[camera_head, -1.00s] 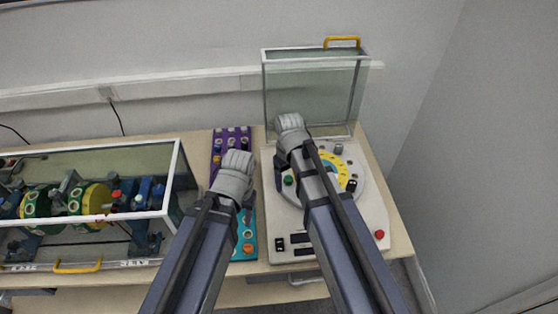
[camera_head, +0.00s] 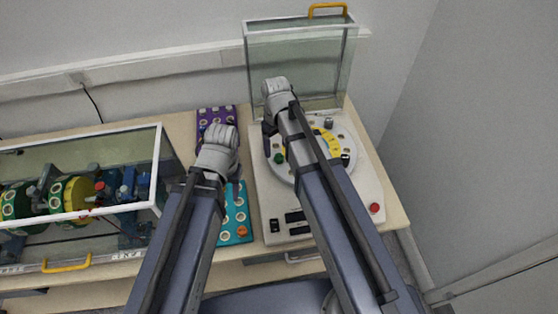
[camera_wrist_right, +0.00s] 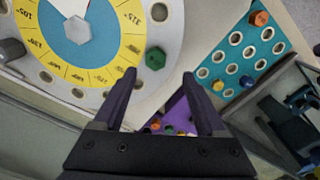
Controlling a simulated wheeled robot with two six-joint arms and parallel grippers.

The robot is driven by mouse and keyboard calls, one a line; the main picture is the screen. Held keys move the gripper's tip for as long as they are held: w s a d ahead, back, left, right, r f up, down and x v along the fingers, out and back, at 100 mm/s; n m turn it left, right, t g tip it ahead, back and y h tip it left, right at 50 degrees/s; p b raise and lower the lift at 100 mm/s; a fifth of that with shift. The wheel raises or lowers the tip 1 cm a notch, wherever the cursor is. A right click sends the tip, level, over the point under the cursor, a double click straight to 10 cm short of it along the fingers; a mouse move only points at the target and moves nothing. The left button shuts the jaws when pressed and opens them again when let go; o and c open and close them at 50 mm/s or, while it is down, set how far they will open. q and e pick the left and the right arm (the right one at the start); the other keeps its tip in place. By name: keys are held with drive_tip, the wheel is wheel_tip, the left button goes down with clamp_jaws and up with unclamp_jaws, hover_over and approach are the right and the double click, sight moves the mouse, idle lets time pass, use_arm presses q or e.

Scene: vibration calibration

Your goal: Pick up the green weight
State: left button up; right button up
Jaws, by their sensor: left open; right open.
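The green weight (camera_head: 278,157) sits on the round white disc of the calibration machine (camera_head: 268,206), near the disc's left edge. In the right wrist view the green weight (camera_wrist_right: 155,58) shows beyond the fingertips, roughly between their lines. My right gripper (camera_wrist_right: 159,77) is open and empty, just short of the weight in that view. In the head view my right gripper (camera_head: 268,140) is over the left side of the disc, partly hidden by its wrist. My left gripper (camera_head: 217,138) is over the two trays, its fingers mostly hidden by its wrist.
A teal tray (camera_head: 235,217) and a purple tray (camera_head: 202,113) with holes and weights lie left of the machine. The machine's clear lid (camera_head: 295,68) stands raised behind. A glass-covered rotor case (camera_head: 158,165) is at the left. A wall closes the right.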

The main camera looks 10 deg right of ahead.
sight(279, 156)
drive_tip(key=shift+d+f+b, duration=0.2)
drive_tip(key=shift+f+b, duration=1.15)
drive_tip(key=shift+d+f+b, duration=0.15)
drive_tip(key=shift+f+b, duration=1.15)
drive_tip(key=shift+r, duration=0.1)
drive_tip(key=shift+c, duration=0.3)
clamp_jaws()
